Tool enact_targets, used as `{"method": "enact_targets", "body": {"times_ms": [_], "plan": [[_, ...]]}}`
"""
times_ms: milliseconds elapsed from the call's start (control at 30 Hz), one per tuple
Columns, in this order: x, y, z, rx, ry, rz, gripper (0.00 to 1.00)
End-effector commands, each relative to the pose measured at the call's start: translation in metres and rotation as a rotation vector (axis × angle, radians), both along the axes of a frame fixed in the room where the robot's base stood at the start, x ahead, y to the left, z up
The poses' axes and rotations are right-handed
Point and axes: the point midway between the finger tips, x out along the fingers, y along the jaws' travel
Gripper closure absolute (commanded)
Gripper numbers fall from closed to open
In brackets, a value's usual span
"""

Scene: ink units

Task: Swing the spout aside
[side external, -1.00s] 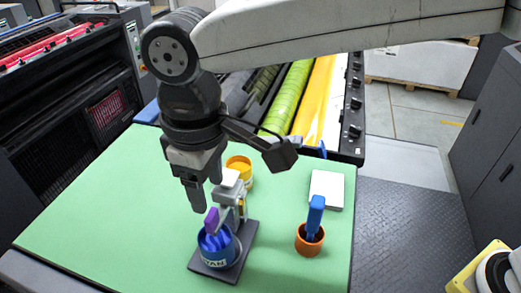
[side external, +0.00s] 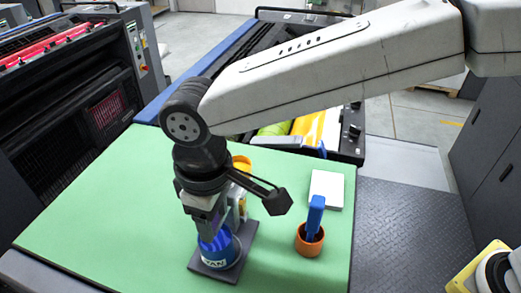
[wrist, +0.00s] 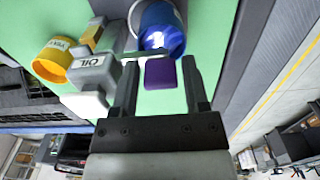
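The dispenser, a grey and white unit marked OIL (wrist: 92,72), stands on a dark base plate (side external: 210,272). Its thin spout arm (wrist: 131,56) reaches across toward the blue ink can (wrist: 162,30), and a purple tab (wrist: 160,74) sits by the can's edge. The blue can also shows in the side view (side external: 216,251), under my gripper. My gripper (wrist: 160,82) is open, pointing down, with one finger on each side of the purple tab and visible gaps beside it. In the side view my gripper (side external: 207,228) hides the tab and most of the spout.
A yellow can (wrist: 52,62) stands near the dispenser. To the right are an orange pot (side external: 310,240) holding a blue-handled tool (side external: 315,215) and a white pad (side external: 327,188). The green table top (side external: 110,200) is clear on the left. A press stands behind.

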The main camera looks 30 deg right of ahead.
Motion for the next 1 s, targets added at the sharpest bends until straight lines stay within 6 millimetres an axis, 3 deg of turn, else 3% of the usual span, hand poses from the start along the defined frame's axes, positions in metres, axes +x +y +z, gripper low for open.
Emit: {"method": "enact_targets", "body": {"times_ms": [33,167,200,1000], "plan": [[0.0000,0.0000,0.0001,0.000,0.000,0.000,0.57],[0.0000,0.0000,0.0002,0.000,0.000,0.000,0.98],[0.0000,0.0000,0.0003,0.000,0.000,0.000,1.00],[0.0000,0.0000,0.0010,0.000,0.000,0.000,1.00]]}}
